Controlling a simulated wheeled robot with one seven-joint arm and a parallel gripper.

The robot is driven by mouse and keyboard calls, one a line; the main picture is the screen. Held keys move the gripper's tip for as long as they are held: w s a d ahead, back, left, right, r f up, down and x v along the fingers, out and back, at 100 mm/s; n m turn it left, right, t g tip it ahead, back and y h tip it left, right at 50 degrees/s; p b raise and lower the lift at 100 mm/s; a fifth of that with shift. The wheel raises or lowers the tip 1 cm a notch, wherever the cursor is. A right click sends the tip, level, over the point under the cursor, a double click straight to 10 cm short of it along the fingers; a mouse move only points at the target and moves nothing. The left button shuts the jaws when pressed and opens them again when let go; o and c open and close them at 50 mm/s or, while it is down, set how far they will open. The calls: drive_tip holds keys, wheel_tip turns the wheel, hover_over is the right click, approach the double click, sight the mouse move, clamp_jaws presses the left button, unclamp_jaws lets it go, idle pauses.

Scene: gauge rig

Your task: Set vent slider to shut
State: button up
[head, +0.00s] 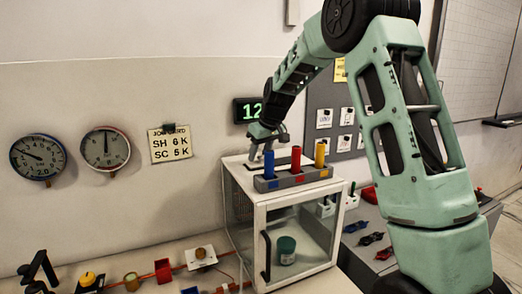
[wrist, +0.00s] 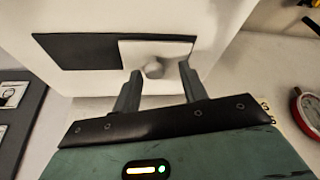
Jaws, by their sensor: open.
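The vent slider (wrist: 180,48) is a pale plate with a round knob (wrist: 154,68), seen in the wrist view. It lies over the right part of a dark slot (wrist: 75,52), whose left part is uncovered. My gripper (wrist: 160,69) is open, with one finger on each side of the knob; I cannot tell whether either finger touches it. In the head view my gripper (head: 268,147) is low over the back of the white cabinet (head: 235,178), behind the tube rack, and the slider is hidden there.
A grey rack (head: 312,176) with blue, red and yellow tubes stands on the cabinet top, close in front of my gripper. A dark green cup (head: 287,250) is inside behind the glass door. Wall gauges (head: 38,157) hang at the left, and small parts lie on the bench.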

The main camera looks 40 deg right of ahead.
drive_tip(key=b+v, duration=0.3)
drive_tip(key=v, duration=1.4)
drive_tip(key=shift+r, duration=0.25)
